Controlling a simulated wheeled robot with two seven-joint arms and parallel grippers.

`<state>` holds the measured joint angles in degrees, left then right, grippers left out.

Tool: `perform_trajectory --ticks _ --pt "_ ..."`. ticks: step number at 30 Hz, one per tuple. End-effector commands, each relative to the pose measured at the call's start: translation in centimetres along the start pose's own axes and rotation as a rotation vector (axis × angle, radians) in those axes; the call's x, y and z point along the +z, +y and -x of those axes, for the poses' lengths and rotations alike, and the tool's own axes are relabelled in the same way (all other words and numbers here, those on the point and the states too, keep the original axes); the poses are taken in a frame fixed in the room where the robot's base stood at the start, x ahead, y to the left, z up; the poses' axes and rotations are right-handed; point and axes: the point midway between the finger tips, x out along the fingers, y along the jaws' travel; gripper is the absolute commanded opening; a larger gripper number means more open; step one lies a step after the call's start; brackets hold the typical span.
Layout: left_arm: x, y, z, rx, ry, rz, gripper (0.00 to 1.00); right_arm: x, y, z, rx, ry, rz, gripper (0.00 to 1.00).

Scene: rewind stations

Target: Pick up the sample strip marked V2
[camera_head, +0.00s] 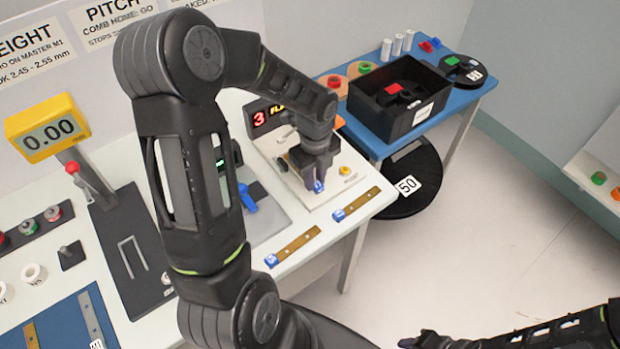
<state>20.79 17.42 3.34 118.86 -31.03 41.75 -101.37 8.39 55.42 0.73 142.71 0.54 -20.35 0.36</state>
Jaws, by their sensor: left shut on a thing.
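My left gripper (312,168) is over the white plate of the far station, pointing down, shut on a blue-tagged piece (319,186). Only the small blue end shows; the rest is hidden by the gripper, and I cannot read its mark. Two brass strips with blue tagged ends lie on the white table: a nearer strip (296,243) and a farther strip (360,203). Their marks are too small to read surely. My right gripper (428,341) is at the bottom edge, partly cut off; its jaws cannot be made out.
A display with a red 3 (259,119) stands behind the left gripper. A blue table (450,99) holds a black bin (372,118). A black disc marked 50 (385,205) sits below it. A grey gauge with yellow display (48,128) stands left. The right floor is clear.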

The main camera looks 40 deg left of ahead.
Motion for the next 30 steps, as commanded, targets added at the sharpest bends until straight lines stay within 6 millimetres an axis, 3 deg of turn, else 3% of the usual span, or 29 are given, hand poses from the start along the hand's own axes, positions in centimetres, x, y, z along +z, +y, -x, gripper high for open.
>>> perform_trajectory --ticks 13,24,30 --pt "0.1 -0.1 1.0 -0.002 -0.002 0.001 0.0 0.0 0.0 -0.1 0.0 0.0 0.0 0.36" --pt "0.1 -0.1 7.6 -0.006 -0.003 0.001 0.0 -0.1 0.2 -0.8 -0.003 0.002 0.002 0.36" --pt "0.0 0.0 9.8 -0.001 0.0 0.0 0.0 -0.1 0.3 -1.0 -0.004 0.003 0.003 0.36"
